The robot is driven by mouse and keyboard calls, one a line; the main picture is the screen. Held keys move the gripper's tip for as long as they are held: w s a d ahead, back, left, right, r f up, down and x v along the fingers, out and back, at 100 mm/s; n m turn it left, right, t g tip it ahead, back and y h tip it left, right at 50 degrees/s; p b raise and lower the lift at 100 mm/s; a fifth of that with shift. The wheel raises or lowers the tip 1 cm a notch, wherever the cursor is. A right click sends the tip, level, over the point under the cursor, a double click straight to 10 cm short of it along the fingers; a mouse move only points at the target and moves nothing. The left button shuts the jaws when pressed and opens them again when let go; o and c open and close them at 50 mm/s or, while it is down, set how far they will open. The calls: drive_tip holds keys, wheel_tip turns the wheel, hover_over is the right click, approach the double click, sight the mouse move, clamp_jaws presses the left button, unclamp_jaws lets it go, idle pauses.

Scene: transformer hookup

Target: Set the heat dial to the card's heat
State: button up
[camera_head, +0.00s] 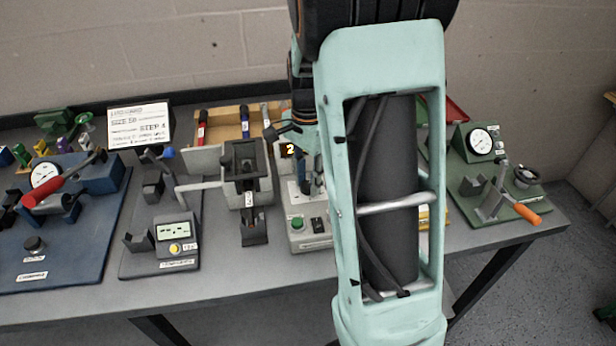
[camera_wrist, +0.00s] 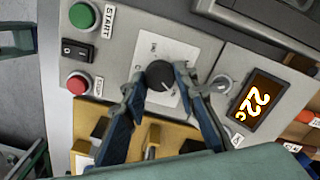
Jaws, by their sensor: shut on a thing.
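The heat dial is a round black knob (camera_wrist: 160,75) on a white scale plate (camera_wrist: 150,48) in the wrist view. My gripper (camera_wrist: 158,78) has its two blue fingers on either side of the knob and is shut on it. The pointer line is only partly visible, and the scale's small print is too small to read. In the head view my arm hides most of this unit.
Near the knob are a green START button (camera_wrist: 82,15), a black rocker switch (camera_wrist: 77,52), a red button (camera_wrist: 78,83) and a small grey knob (camera_wrist: 222,84). Other fixtures, such as the green gauge press (camera_head: 480,140) and blue gauge press (camera_head: 70,200), crowd the table.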

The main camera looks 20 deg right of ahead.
sight(308, 185)
drive_tip(key=shift+m, duration=0.5)
drive_tip(key=o, duration=1.2)
drive_tip(key=shift+c, duration=0.2)
wheel_tip(308, 185, up, 12)
